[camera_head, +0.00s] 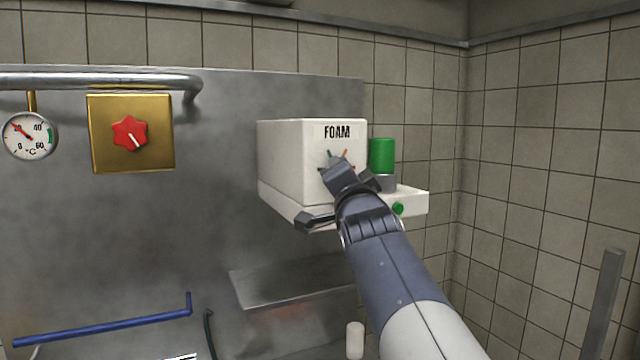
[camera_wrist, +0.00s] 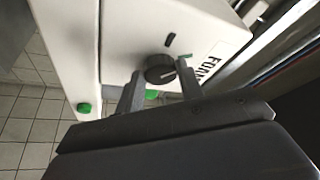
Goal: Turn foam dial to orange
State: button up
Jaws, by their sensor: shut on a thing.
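The white foam machine (camera_head: 285,160), labelled FOAM, is on the wall in the middle of the head view. Its dial is mostly hidden there behind my gripper (camera_head: 350,178); a green tick (camera_head: 329,154) and an orange tick (camera_head: 344,154) show just above. In the wrist view the dial (camera_wrist: 158,66) is a round black knob with a pale pointer line. My gripper (camera_wrist: 160,84) is shut on it, one finger on each side. A dark mark and a green mark lie on the panel near the dial. I cannot tell for sure which colour the pointer faces.
A green cylinder (camera_head: 381,155) and a green button (camera_head: 398,208) are on the machine's right side, close to my gripper. A red knob (camera_head: 130,134) on a brass plate and a temperature gauge (camera_head: 30,136) are at left. A metal shelf (camera_head: 290,280) is below.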

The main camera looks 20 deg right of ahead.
jog(key=shift+r+m+g+y, duration=0.3)
jog(key=shift+m+g, duration=0.55)
jog(key=shift+m, duration=1.5)
jog(key=shift+r+m+g+y, duration=0.3)
jog(key=shift+m+g, duration=0.5)
jog(key=shift+m, duration=1.6)
jog(key=shift+r+m+g+y, duration=0.25)
jog(key=shift+m+g, duration=0.6)
jog(key=shift+m, duration=1.5)
jog(key=shift+f+y, duration=0.15)
jog(key=shift+y, duration=0.1)
jog(key=o, duration=1)
jog(key=b+v, duration=0.2)
jog(key=v, duration=0.9)
